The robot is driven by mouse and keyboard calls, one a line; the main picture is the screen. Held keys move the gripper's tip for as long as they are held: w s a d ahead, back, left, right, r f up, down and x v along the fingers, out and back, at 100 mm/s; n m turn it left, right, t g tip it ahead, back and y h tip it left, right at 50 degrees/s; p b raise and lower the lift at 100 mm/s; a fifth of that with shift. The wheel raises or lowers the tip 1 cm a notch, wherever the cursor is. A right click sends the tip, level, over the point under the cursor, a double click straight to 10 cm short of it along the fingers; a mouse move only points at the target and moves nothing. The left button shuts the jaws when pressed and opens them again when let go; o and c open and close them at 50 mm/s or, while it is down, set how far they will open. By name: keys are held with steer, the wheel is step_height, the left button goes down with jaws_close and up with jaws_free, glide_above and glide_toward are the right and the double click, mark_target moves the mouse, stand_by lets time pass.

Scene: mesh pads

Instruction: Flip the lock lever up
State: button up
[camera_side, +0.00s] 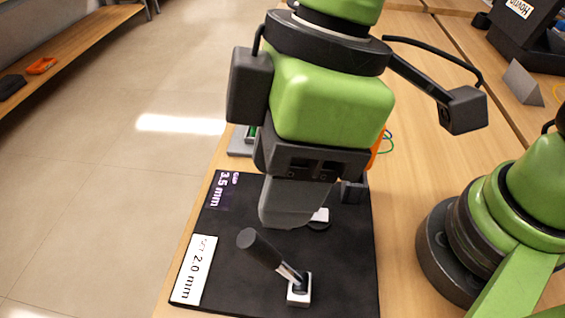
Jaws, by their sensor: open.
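The lock lever (261,250) has a dark cylindrical handle and a light metal shaft. It tilts up and to the left from a small white base (299,292) on the black mat (345,265). My gripper (288,215) points down just above and behind the lever handle, apart from it in the picture. The fingers overlap from this side, so the gap between them is hidden. I see nothing held in them.
A small white and black part (319,217) sits on the mat behind my gripper, partly hidden. A dark block (353,190) stands at the mat's back right. The mat's front right is clear.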

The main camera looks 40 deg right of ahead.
mark_target(249, 237)
steer(key=w+a+h, duration=0.1)
steer(key=a+g+h, duration=0.1)
steer(key=a, duration=0.1)
steer(key=shift+w+g, duration=0.3)
steer(key=shift+w, duration=0.05)
steer(key=shift+f+h, duration=0.2)
steer(key=shift+h, duration=0.1)
steer(key=f, duration=0.6)
steer(key=s+f, duration=0.1)
steer(key=f, duration=0.2)
steer(key=shift+s+a+f, duration=0.1)
steer(key=shift+a+f, duration=0.15)
steer(key=shift+a, duration=0.1)
jaws_close()
